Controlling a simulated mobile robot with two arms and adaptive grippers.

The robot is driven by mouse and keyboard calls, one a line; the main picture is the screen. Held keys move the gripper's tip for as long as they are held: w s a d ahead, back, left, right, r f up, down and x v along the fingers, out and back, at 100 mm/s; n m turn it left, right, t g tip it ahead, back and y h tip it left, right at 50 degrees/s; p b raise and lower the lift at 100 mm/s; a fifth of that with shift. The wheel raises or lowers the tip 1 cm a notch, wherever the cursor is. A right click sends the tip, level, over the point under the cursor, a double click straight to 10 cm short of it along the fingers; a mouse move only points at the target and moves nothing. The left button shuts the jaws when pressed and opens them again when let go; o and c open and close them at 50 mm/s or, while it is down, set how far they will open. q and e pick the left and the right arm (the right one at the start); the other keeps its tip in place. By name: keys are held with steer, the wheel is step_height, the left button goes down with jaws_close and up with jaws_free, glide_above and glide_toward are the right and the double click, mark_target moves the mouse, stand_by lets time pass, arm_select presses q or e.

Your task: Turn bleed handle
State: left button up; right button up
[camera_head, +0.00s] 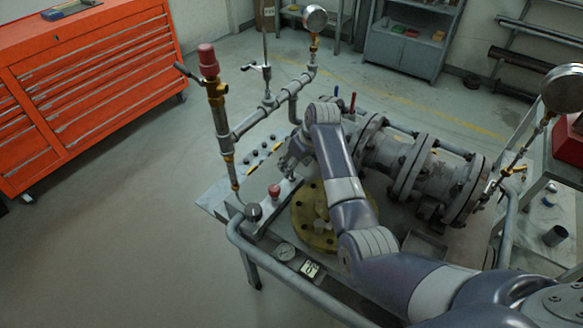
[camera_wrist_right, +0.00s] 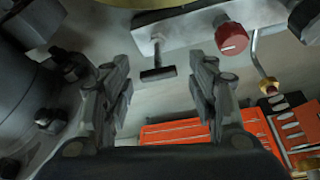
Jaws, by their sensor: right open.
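A short black T-shaped handle (camera_wrist_right: 158,74) on a grey metal plate (camera_wrist_right: 188,30) shows in the right wrist view; it looks like the bleed handle. My right gripper (camera_wrist_right: 162,80) is open, with its two fingers apart on either side of the handle in the picture. I cannot tell how far the handle is from the fingertips, and I see no contact. In the head view my right gripper (camera_head: 293,158) is above the bench beside the pipework, and my own arm hides the handle there. My left gripper is not in view.
A red knob (camera_wrist_right: 231,38) is on the plate right of the handle; a red knob (camera_head: 274,190) also shows in the head view. A flanged valve body (camera_head: 410,165) and upright pipework (camera_head: 225,130) stand close. An orange tool cabinet (camera_head: 95,85) is left, with clear floor between.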

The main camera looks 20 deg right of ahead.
steer(key=shift+x, duration=2.2)
steer(key=shift+c, duration=0.3)
steer(key=c, duration=1)
